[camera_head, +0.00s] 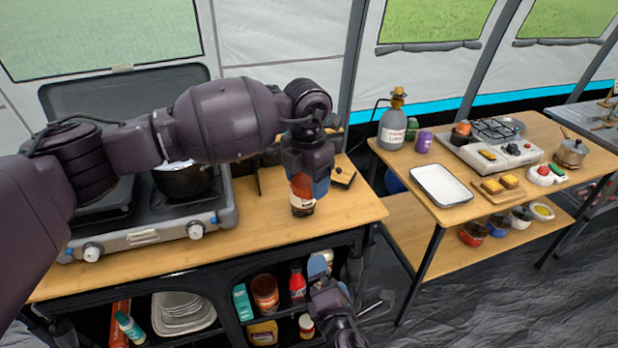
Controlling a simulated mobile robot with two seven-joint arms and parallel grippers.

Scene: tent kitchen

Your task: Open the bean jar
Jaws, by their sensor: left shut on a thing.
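The bean jar (302,196), with orange-red sides and a dark label, stands upright on the wooden counter near its right end. My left gripper (306,178) points down over it from above and is shut on it, with a blue finger along its right side. The jar's top is hidden by the gripper. My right gripper (319,272) is low in front of the counter, beside the open shelves, apart from the jar. Its fingers are small and partly hidden, so their opening is unclear.
A two-burner stove (150,236) with a dark pot (183,180) stands left on the counter. Shelves below hold plates (183,312), a red bottle (297,282) and jars. A separate table at right carries a white tray (441,186) and a burner (490,147); a gap separates it from the counter.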

